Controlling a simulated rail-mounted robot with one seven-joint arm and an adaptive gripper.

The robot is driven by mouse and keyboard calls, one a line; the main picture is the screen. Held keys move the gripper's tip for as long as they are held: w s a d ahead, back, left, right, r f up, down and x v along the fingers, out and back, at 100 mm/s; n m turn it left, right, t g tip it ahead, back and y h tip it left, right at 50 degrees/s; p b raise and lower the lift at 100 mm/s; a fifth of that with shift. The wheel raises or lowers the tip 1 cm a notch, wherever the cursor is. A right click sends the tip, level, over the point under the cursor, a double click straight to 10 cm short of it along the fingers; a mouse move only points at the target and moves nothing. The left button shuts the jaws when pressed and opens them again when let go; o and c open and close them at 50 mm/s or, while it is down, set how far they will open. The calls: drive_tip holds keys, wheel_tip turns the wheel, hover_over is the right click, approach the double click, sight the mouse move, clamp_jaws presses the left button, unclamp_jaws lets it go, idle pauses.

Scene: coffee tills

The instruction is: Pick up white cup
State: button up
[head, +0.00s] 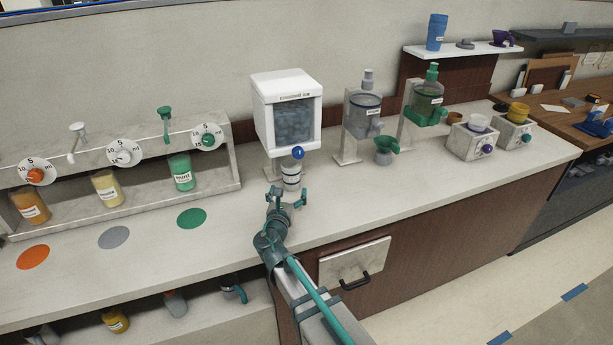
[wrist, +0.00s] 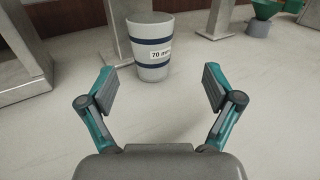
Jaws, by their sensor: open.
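The white cup (head: 291,174) has dark blue bands and stands upright on the counter below the white dispenser. In the wrist view the cup (wrist: 152,50) stands ahead of the jaws, left of their midline, with a label reading 70 and blurred letters. My gripper (head: 287,199) is in front of the cup. In the wrist view my gripper (wrist: 160,90) is open, its two fingers wide apart with nothing between them. The cup's base is visible and apart from both fingertips.
The white dispenser (head: 288,112) stands over the cup, its supports close behind. A green funnel piece (head: 385,147) stands to the right, near a second dispenser (head: 362,115). A syrup rack with bottles (head: 183,172) is at the left. The counter between is clear.

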sight(289, 176)
drive_tip(key=shift+w+a+n, duration=0.1)
drive_tip(key=shift+a+n, duration=0.2)
drive_tip(key=shift+a, duration=0.2)
drive_tip(key=shift+w+r+y, duration=0.1)
drive_tip(key=shift+w+y, duration=0.2)
drive_tip(key=w+p, duration=0.1)
drive_tip(key=w, duration=0.2)
drive_tip(key=w+d+p, duration=0.1)
drive_tip(key=w, duration=0.2)
drive_tip(key=w+p, duration=0.1)
drive_tip(key=w, duration=0.3)
drive_tip(key=shift+d, duration=0.15)
drive_tip(key=shift+c, duration=0.2)
drive_tip(key=c, duration=1.3)
drive_tip(key=shift+r, duration=0.1)
